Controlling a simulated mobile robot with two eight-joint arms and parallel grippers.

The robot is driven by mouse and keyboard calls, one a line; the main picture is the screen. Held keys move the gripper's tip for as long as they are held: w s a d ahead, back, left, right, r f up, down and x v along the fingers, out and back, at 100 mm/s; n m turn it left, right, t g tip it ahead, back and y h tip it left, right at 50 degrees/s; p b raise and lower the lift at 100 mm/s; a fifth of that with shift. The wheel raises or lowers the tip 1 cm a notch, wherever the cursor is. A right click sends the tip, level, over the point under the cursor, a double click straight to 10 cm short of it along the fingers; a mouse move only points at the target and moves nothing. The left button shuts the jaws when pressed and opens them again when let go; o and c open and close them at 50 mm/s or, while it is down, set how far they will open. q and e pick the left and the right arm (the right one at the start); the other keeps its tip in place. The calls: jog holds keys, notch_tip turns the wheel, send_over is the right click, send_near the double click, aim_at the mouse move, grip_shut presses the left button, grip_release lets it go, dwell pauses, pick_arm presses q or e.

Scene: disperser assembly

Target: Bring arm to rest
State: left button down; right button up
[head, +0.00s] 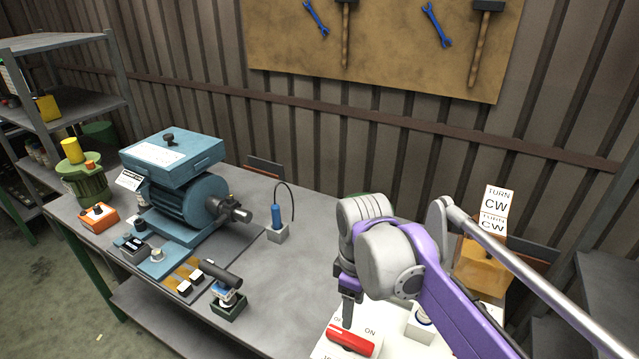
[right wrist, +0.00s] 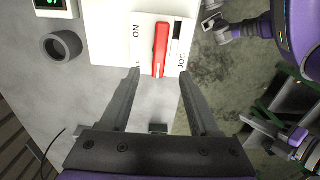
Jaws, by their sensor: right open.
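My right gripper (head: 347,322) points down over the white switch panel (head: 318,352) at the front of the bench. In the right wrist view its two fingers (right wrist: 160,74) are spread apart with nothing between them. A red switch handle (head: 350,340) lies on the panel just beyond the fingertips, beside the words ON and JOG. It also shows in the right wrist view (right wrist: 160,48). I cannot tell whether a finger touches it. My purple right arm (head: 455,310) reaches in from the lower right. My left gripper does not show in the head view.
A blue motor unit (head: 185,200) stands on the grey bench (head: 265,262). Small fixtures, including a blue cylinder on a grey block (head: 277,232), stand near it. An orange box with TURN CW signs (head: 484,272) is behind my right arm. A corrugated wall closes the back.

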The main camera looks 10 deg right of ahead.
jog(key=s+d+f+m+t, duration=0.1)
jog(key=s+d+f+m, duration=0.1)
jog(key=s+f+m, duration=0.1)
jog(key=s+d+f+m+t, duration=0.2)
jog(key=s+f+m, duration=0.2)
jog(key=s+f, duration=0.1)
jog(key=s+d+f+m+t, duration=0.2)
jog(key=s+f+m, duration=0.2)
jog(key=s, duration=0.2)
jog(key=shift+d+f, duration=0.2)
jog(key=shift+d, duration=0.1)
